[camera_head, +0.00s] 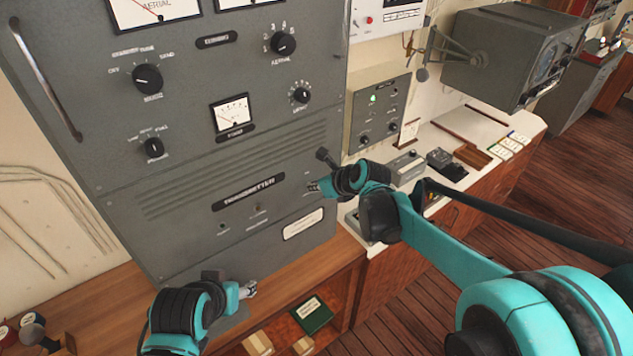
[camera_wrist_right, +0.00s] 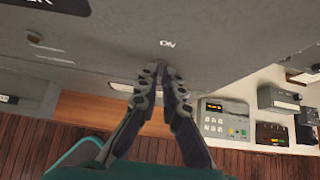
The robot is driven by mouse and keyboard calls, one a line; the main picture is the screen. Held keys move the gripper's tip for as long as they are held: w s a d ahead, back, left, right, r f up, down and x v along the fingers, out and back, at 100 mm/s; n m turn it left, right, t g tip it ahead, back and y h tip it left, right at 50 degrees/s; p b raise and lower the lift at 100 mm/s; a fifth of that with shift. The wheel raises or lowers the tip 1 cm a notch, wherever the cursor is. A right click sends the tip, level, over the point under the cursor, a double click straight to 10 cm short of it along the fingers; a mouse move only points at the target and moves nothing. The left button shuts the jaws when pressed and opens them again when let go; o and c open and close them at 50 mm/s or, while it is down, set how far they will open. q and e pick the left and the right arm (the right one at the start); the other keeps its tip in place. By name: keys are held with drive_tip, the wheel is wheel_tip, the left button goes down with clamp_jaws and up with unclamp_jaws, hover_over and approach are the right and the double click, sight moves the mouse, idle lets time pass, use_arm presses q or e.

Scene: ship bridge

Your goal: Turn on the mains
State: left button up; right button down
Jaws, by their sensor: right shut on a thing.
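The grey transmitter cabinet (camera_head: 232,160) fills the left and centre of the head view, with knobs, meters and a dark "TRANSMITTER" plate (camera_head: 248,193). My right gripper (camera_head: 313,186) is at the right part of its lower panel. In the right wrist view its fingers (camera_wrist_right: 161,68) come together at the panel, just below a small white label (camera_wrist_right: 167,44) that seems to read "ON". They are shut on a small switch, which the fingertips mostly hide. My left gripper (camera_head: 248,290) is low in front of the cabinet, apart from the switch; its jaws are too small to read.
A wooden ledge (camera_head: 110,310) and a shelf with a green book (camera_head: 312,315) lie below the cabinet. To the right, a white-topped counter (camera_head: 440,140) carries small boxes, and a grey box with a green lamp (camera_head: 378,110) hangs on the wall. Wooden floor is open at right.

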drive_tip(key=shift+w+r+g+h+p, duration=0.15)
drive_tip(key=shift+r+g+h+p, duration=0.15)
drive_tip(key=shift+g, duration=0.1)
idle(0.3)
drive_tip(key=c, duration=1.7)
unclamp_jaws()
drive_tip(key=shift+a+f, duration=0.1)
drive_tip(key=v, duration=1.2)
drive_tip(key=shift+w, duration=0.15)
